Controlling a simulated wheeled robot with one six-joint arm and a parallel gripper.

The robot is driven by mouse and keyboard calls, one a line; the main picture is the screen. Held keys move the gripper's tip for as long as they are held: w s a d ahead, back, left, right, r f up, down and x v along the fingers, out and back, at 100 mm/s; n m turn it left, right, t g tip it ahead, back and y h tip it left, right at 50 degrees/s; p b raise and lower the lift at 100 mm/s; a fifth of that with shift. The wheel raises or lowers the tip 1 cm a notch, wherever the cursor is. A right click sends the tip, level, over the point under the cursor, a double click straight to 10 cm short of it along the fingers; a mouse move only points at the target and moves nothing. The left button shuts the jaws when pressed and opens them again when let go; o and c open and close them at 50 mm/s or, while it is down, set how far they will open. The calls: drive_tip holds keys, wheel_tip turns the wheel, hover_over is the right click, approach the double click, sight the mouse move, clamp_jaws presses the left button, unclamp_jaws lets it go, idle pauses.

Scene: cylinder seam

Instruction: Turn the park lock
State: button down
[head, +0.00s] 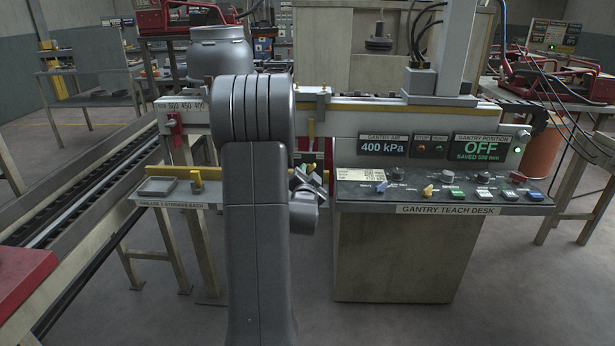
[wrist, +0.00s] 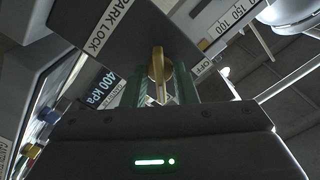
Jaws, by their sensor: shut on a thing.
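The park lock shows in the wrist view as a brass-yellow lever (wrist: 157,64) on a dark plate marked PARK LOCK (wrist: 110,27). My gripper (wrist: 163,90) has its two green fingers on either side of the lever and is shut on it. A small OFF label (wrist: 203,67) is to the right of the lever. The lever looks roughly upright in this view. In the head view my arm covers much of this area, and the fingertips cannot be made out clearly.
The gantry teach desk (head: 445,209) stands right of my arm, with knobs and switches. Its displays read 400 kPa and OFF, SAVED 500 mm. A yellow-railed shelf (head: 178,205) and a long conveyor (head: 75,205) are on the left. A red clamp (head: 173,128) sits on the beam.

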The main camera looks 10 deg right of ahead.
drive_tip(key=shift+n+b, duration=3.8)
drive_tip(key=shift+b, duration=0.5)
drive_tip(key=c, duration=1.5)
unclamp_jaws()
drive_tip(key=v, duration=1.3)
drive_tip(key=shift+s, duration=0.4)
